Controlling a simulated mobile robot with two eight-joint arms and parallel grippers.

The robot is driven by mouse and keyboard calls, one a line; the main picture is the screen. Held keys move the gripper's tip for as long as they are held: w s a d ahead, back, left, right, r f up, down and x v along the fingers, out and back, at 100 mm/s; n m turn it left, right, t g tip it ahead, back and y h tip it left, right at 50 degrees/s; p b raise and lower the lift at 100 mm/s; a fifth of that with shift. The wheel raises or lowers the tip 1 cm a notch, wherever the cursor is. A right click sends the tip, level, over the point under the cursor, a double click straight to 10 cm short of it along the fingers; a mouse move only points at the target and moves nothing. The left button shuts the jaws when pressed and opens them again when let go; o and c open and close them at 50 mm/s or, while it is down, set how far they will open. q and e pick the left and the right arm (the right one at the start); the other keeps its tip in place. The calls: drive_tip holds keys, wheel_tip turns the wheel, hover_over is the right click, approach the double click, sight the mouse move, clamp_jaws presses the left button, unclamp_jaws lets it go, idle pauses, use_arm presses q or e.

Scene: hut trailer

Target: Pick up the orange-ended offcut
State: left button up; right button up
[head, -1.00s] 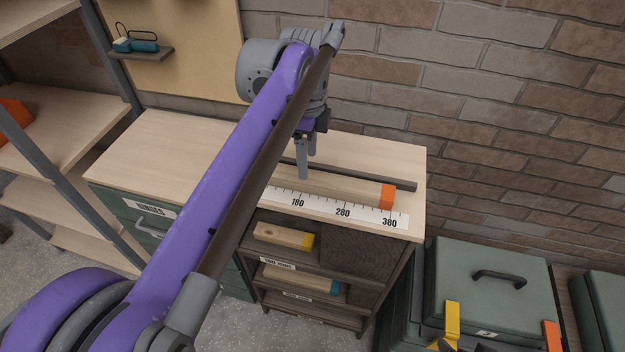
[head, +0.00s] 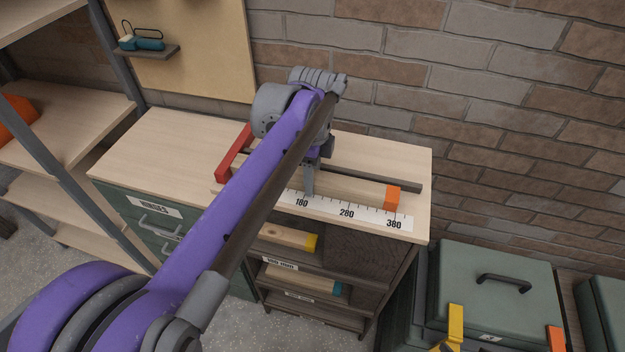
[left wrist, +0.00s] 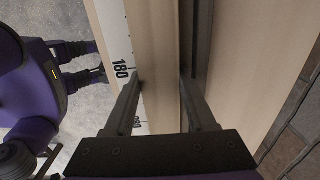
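The orange-ended offcut (head: 358,190) is a long pale wood piece lying on the bench top, its orange end (head: 393,198) to the right. It lies between a white ruler strip and a dark rail, and my arm hides part of its left stretch. My left gripper (head: 309,192) is low at the offcut, near the 180 mark. In the left wrist view its two fingers (left wrist: 162,80) are apart, one on the ruler side and one on the rail side of the offcut (left wrist: 154,45). I cannot tell whether they touch it. My right gripper is not seen.
The ruler (head: 370,217) runs along the bench front and the dark rail (head: 405,185) behind. A red piece (head: 233,152) stands at the left. Yellow-ended (head: 290,236) and teal-ended (head: 300,279) offcuts lie on shelves below. A brick wall (head: 500,110) closes the back.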

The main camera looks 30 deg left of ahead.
use_arm(q)
clamp_jaws()
drive_tip(key=shift+r, duration=0.15)
wheel_tip(320, 180, up, 10)
drive_tip(key=shift+f+p, duration=0.15)
drive_tip(key=shift+p, duration=0.25)
